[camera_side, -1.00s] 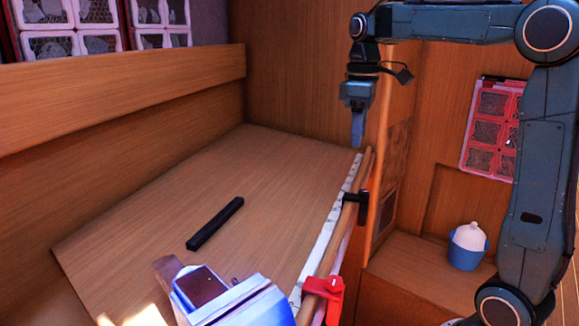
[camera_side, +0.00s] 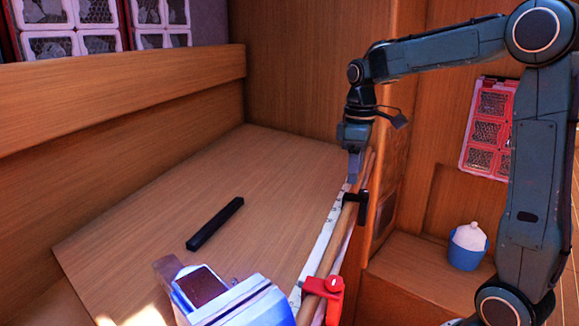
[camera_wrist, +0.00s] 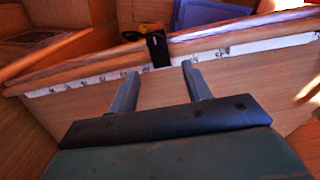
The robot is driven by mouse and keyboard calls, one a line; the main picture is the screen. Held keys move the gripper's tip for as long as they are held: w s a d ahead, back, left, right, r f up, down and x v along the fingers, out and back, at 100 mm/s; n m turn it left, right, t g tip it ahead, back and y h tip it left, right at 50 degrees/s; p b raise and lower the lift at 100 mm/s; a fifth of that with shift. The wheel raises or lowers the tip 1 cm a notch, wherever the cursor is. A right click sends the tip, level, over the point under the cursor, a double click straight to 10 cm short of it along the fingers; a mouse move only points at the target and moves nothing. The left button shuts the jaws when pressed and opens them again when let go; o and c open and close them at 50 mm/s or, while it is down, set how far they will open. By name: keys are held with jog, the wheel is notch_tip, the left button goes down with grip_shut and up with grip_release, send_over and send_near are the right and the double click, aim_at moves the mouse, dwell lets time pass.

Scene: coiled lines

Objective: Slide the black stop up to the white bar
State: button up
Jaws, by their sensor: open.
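The black stop (camera_side: 355,200) sits on a long wooden rail (camera_side: 343,228) along the board's right edge. In the wrist view the black stop (camera_wrist: 157,47) shows just beyond the fingertips, in line with the gap between them. My gripper (camera_side: 355,176) is open and empty, pointing down, just above and behind the stop in the side view. Its two fingers show apart in the wrist view (camera_wrist: 160,70); I cannot tell contact with the rail. A white strip with dark marks (camera_side: 327,232) runs beside the rail; I cannot single out a separate white bar.
A red clamp (camera_side: 326,292) sits lower on the rail. A black block (camera_side: 215,223) lies on the board. A blue-white device (camera_side: 245,303) stands at the front. A blue-and-white pot (camera_side: 467,246) stands on the right ledge.

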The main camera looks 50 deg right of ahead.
aim_at(353, 196)
jog(key=shift+f, duration=2.65)
jog(key=shift+c, duration=0.4)
grip_shut()
